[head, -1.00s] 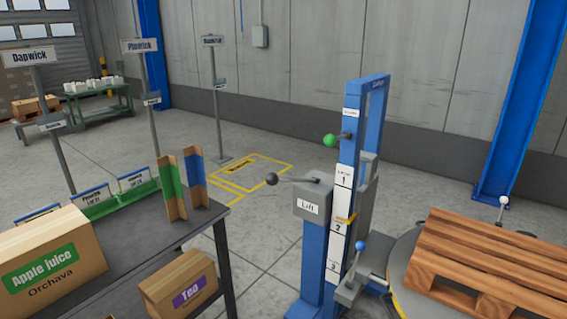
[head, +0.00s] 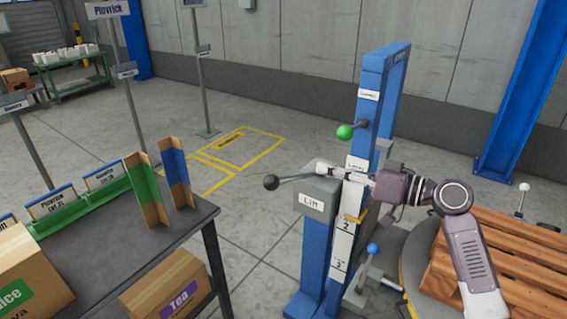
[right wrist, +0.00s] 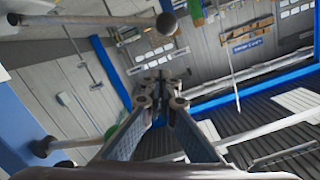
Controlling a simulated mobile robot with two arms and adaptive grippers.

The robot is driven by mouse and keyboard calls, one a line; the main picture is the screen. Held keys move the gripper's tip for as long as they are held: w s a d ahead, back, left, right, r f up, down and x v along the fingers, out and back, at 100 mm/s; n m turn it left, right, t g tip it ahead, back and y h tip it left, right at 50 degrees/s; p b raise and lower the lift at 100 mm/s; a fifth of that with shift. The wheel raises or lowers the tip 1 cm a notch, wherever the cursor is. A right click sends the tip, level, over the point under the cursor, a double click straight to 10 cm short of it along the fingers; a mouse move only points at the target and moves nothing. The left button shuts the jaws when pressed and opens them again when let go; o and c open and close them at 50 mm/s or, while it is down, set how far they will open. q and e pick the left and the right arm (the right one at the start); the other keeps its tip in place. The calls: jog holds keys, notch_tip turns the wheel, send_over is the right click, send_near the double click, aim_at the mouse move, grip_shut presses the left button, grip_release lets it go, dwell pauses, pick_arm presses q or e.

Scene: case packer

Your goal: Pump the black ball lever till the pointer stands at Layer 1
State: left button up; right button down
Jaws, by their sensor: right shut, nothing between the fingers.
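The black ball (head: 271,182) of the lever sticks out left from the grey box labelled Lift (head: 311,198); its rod is near level, and the ball also shows at the top of the right wrist view (right wrist: 167,24). My right gripper (head: 325,169) is shut and empty. In the head view its fingertips overlap the top of the Lift box, right of the black ball and apart from it. The yellow pointer (head: 353,218) stands just above the 2 on the white scale (head: 343,240). The Layer 1 mark is partly hidden behind my gripper. My left gripper is out of view.
A green ball lever (head: 345,132) sits higher on the blue post (head: 371,80), and a blue ball lever (head: 373,249) lower. A wooden pallet (head: 500,262) lies at right. A dark table (head: 165,240) with boxes stands at left. Floor between table and lift is clear.

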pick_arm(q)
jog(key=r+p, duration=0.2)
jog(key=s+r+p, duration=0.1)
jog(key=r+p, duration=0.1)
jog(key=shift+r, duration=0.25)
pick_arm(e)
jog(key=w+a+f, duration=0.3)
jog(key=w+a, duration=0.1)
jog(key=a, duration=0.5)
jog(key=shift+a+f, duration=0.2)
jog(key=shift+a, duration=0.2)
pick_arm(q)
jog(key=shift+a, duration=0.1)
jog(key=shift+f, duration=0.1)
pick_arm(e)
jog(key=shift+f, duration=0.1)
